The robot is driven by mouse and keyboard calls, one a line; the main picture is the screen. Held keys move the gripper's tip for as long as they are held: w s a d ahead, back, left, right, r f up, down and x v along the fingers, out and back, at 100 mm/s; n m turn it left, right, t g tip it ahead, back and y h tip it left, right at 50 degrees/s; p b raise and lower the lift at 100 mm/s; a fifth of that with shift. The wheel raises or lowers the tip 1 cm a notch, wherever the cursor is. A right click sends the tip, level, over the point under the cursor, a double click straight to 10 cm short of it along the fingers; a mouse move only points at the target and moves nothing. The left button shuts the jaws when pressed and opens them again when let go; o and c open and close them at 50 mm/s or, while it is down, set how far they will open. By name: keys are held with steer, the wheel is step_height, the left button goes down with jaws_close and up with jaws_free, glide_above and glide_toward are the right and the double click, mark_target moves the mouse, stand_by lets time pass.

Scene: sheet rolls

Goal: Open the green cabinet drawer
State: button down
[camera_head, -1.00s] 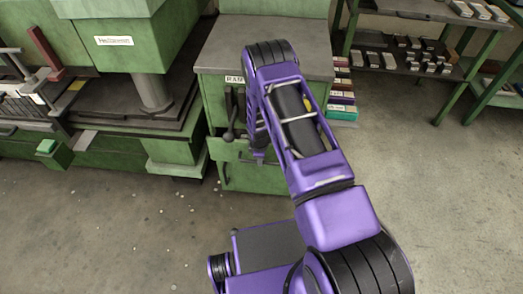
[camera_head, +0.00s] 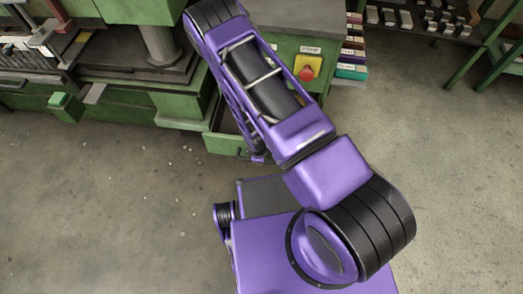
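The green cabinet (camera_head: 285,45) stands at the top centre, largely covered by my purple arm. Its green drawer (camera_head: 222,144) is pulled out toward me, and part of the dark inside shows left of my arm. My gripper (camera_head: 258,158) is mostly hidden behind my forearm. Only a small purple part of it shows, at the drawer's front edge near its right side. I cannot see its fingers, so I cannot tell whether they hold the drawer's handle.
A yellow box with a red button (camera_head: 307,69) is on the cabinet front, right of my arm. A green machine (camera_head: 125,75) stands to the left. Stacked coloured boxes (camera_head: 353,50) and a shelf rack (camera_head: 425,30) are to the right. The concrete floor (camera_head: 110,215) is open.

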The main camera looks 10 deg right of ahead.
steer(key=shift+s, duration=0.15)
steer(key=c, duration=0.8)
jaws_free()
steer(key=shift+c, duration=0.2)
steer(key=shift+r, duration=0.15)
steer(key=s+a+r+p, duration=0.1)
steer(key=s+r+p, duration=0.1)
steer(key=r, duration=1.4)
steer(key=shift+s+r+p, duration=0.4)
steer(key=shift+s, duration=0.15)
